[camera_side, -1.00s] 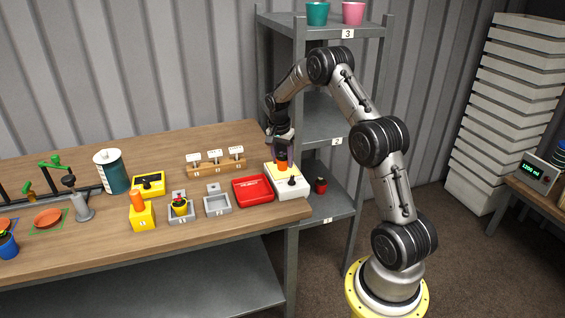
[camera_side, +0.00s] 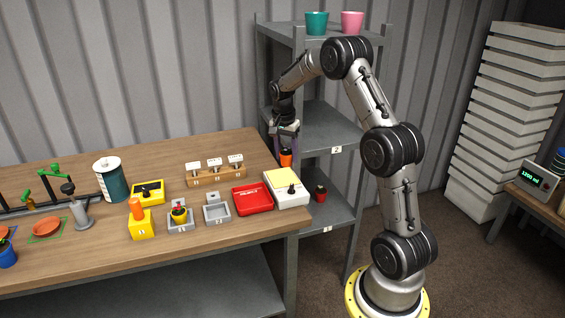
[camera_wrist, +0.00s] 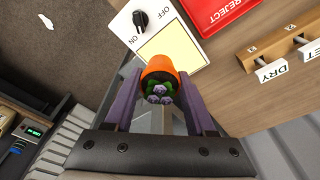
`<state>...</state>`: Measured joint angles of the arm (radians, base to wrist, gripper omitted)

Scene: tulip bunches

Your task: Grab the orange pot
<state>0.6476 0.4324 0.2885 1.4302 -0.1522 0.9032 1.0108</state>
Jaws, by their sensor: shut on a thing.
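The orange pot (camera_side: 286,153) is between the purple fingers of my gripper (camera_side: 284,146) in the side view, beyond the back right corner of the workbench. In the wrist view the orange pot (camera_wrist: 160,68) holds a plant with green leaves and purple blooms. My gripper (camera_wrist: 160,92) is shut on the pot, one finger on each side. In the side view the pot is held in the air, behind the white device with the pale yellow top (camera_side: 287,187).
A red reject tray (camera_side: 252,198) and grey holders (camera_side: 217,208) stand on the workbench. A shelf rack (camera_side: 340,130) stands close behind and right of my gripper, with a red pot (camera_side: 320,192) on its lower shelf. Teal and pink pots (camera_side: 352,22) stand on top.

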